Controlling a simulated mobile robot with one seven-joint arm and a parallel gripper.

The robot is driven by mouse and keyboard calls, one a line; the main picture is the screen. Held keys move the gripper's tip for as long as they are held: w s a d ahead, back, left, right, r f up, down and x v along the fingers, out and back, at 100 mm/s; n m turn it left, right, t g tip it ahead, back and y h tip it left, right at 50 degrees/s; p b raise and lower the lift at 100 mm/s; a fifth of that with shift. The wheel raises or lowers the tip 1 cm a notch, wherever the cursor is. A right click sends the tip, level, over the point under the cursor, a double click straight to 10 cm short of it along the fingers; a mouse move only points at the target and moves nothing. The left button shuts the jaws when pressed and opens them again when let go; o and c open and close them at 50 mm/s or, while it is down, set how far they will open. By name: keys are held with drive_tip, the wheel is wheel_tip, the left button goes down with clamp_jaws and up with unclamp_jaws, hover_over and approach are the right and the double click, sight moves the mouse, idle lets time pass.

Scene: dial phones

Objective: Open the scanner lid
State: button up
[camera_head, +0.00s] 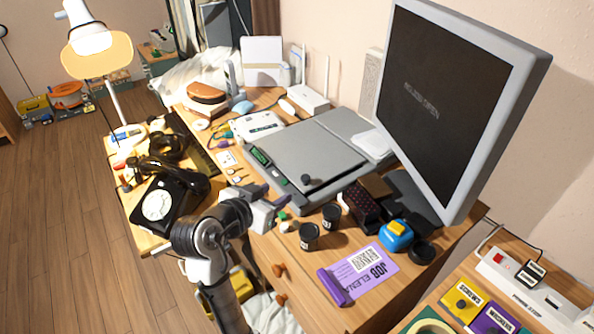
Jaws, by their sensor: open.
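The scanner (345,127) is a flat grey machine on the desk, left of the monitor. Its lid (309,157) lies flat and closed, with a small dark object (305,179) on or beside its front corner. A dark panel with a green display (262,158) runs along its left edge. My gripper (280,199) is open and empty, just in front of the scanner's near edge. I cannot tell whether a finger touches the scanner. The black dial phone (166,203) sits at the desk's left corner.
Two black cups (309,236) stand right of my gripper, near a purple sheet (362,273) and a blue-and-yellow object (396,234). The large monitor (457,103) rises behind the scanner's right side. A white router (308,98) stands behind the scanner. A lamp (92,45) is at left.

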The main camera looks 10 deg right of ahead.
sight(305, 177)
drive_tip(key=p+x, duration=0.2)
drive_tip(key=x, duration=1.1)
drive_tip(key=shift+w+d+f, duration=0.1)
drive_tip(key=shift+d+f, duration=0.05)
drive_tip(key=shift+d, duration=0.05)
clamp_jaws()
